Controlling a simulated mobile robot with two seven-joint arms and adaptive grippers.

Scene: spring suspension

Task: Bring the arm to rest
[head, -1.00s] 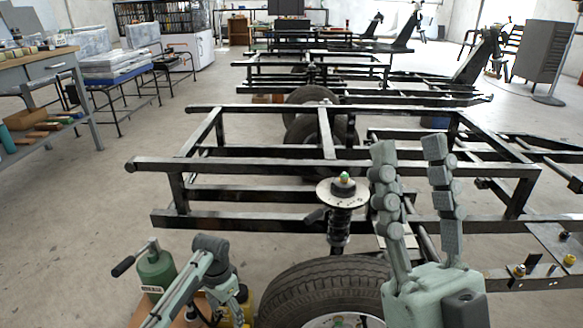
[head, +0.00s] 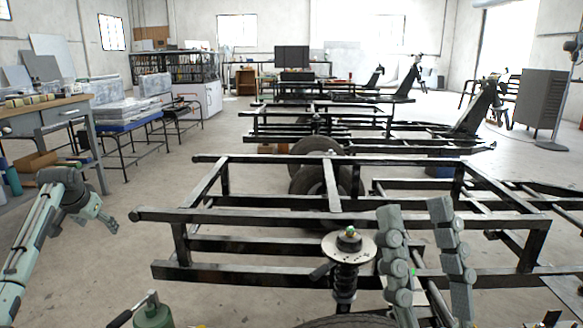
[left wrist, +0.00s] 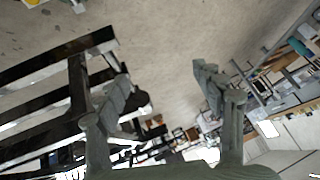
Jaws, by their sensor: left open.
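My left gripper (head: 108,224) hangs at the left of the head view, at the end of its bent arm, over bare floor. It is apart from the black frame and empty. In the left wrist view its two fingers (left wrist: 162,82) stand wide apart with nothing between them. My right gripper (head: 413,208) points up in front of the black frame (head: 200,215), its two fingers apart and nothing held between them. The spring strut (head: 345,275) with its round top plate (head: 349,246) stands just left of the right gripper.
A green bottle-like jack (head: 152,312) with a handle is cut off at the bottom. A workbench (head: 75,105) stands at the left behind my left arm, with a low table of clear boxes (head: 118,115) beyond it. More black frames (head: 320,125) stand behind.

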